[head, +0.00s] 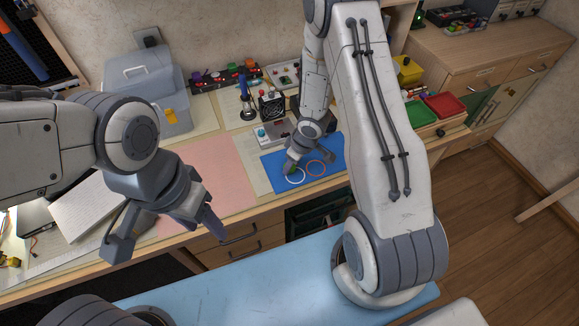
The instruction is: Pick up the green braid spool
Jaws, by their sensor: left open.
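A small green thing (290,168), which may be the green braid spool, shows at the tip of my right gripper (292,166), beside a white ring on the blue mat (330,172). The gripper covers most of it, so I cannot tell whether it is held. My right gripper is low over the left part of the mat, and its jaws are too small to read. My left gripper (165,248) is open and empty, with its fingers wide apart, in front of the pink mat (205,175) and above the bench's front edge.
The white ring (295,176) and an orange ring (316,168) show on the blue mat. Behind stand a device with a fan (272,105), a soldering-iron stand (247,108) and a grey toolbox (145,85). Red (444,104) and green (419,114) trays are at right. The pink mat's middle is clear.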

